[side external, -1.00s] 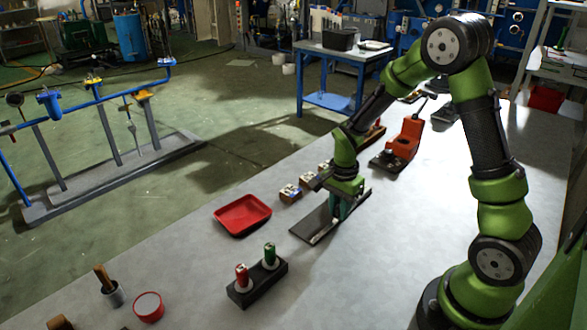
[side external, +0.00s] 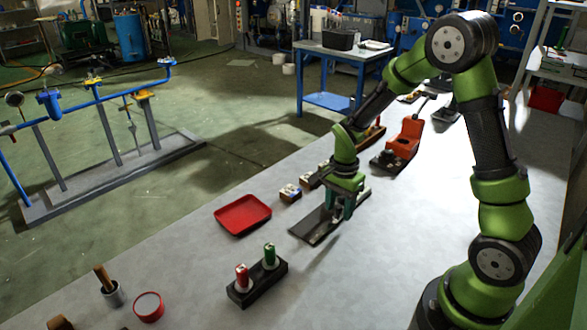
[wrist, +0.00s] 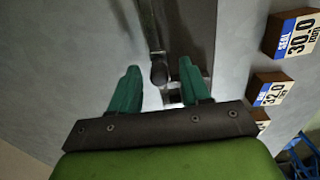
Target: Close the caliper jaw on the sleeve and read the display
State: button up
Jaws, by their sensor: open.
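The caliper fixture is a flat dark plate (side external: 312,226) on the bench. In the wrist view its plate (wrist: 200,30) carries a thin metal bar (wrist: 148,22) ending in a small dark rounded piece (wrist: 160,73). I cannot tell whether that piece is the sliding jaw or the sleeve. My gripper (side external: 342,212) points down over the plate's far end. In the wrist view its green fingers (wrist: 160,76) stand apart on either side of the dark piece, with visible gaps. The display's reading is not visible.
Seal blocks marked 30.0 mm (wrist: 296,36) and 32.0 mm (wrist: 270,93) sit beside the plate, with a third partly hidden. A red tray (side external: 243,214) lies to the left. A black holder (side external: 258,284) with red and green pieces stands in front. An orange device (side external: 405,140) is behind.

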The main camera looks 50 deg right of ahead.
jog(key=shift+r, duration=3)
jog(key=shift+n, duration=0.5)
jog(key=s+a+r+n+t+y, duration=0.1)
jog(key=s+a+r+n+t, duration=0.2)
jog(key=s+a+r+n, duration=0.2)
jog(key=s+a+r+n+t+y, duration=0.1)
jog(key=s+a+r+n+t, duration=0.3)
jog(key=r, duration=0.7)
jog(key=s+a+n, duration=0.2)
jog(key=n, duration=0.2)
jog(key=shift+s, duration=0.25)
